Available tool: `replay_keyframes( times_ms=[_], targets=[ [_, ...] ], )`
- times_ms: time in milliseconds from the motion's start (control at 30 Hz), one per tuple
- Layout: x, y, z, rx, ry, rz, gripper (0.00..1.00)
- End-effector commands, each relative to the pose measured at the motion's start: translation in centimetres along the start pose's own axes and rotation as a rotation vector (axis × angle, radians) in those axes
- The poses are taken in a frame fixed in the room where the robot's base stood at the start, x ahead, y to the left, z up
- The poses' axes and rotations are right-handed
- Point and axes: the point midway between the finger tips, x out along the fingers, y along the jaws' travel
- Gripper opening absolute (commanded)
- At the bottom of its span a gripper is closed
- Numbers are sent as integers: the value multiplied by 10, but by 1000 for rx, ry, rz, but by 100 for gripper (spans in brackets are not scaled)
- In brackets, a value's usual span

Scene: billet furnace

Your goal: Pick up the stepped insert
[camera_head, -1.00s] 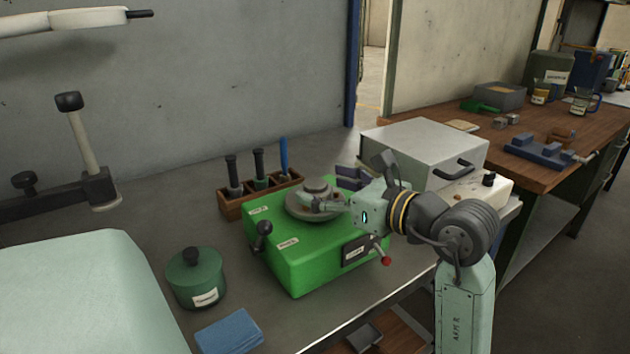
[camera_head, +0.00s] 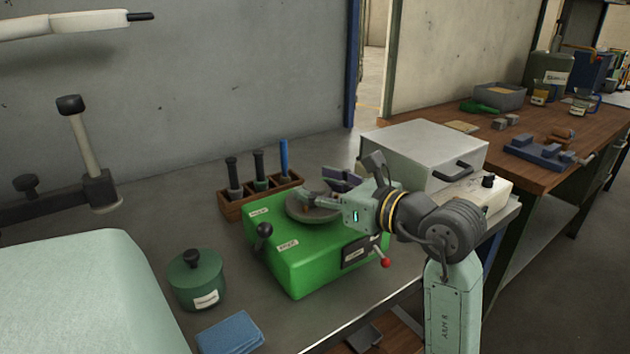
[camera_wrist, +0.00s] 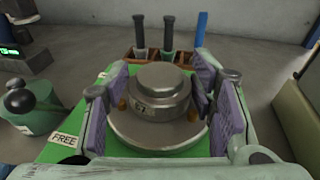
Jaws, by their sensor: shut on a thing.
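The stepped insert (camera_wrist: 158,92) is a grey metal round piece with a narrower top tier and a small mark on its side. In the wrist view it stands upright between the two purple pads of my gripper (camera_wrist: 165,108), above a round grey plate (camera_wrist: 150,143). My gripper is shut on it. In the head view my gripper (camera_head: 326,190) is over the plate (camera_head: 300,212) on the green box (camera_head: 310,265), and its fingers hide the insert. I cannot tell how much clearance lies under the insert.
A wooden rack (camera_head: 232,208) with several upright handled tools stands just behind the green box. A grey case (camera_head: 425,150) is at the right. A green lidded pot (camera_head: 195,282) and a blue cloth (camera_head: 230,333) lie at the front left.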

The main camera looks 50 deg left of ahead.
Motion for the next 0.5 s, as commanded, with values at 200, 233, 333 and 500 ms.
replay_keyframes(
  times_ms=[200,233,333,500],
  targets=[
    [0,0,0,0,0,0,20],
    [0,0,0,0,0,0,18],
    [0,0,0,0,0,0,11],
    [0,0,0,0,0,0,0]
  ],
)
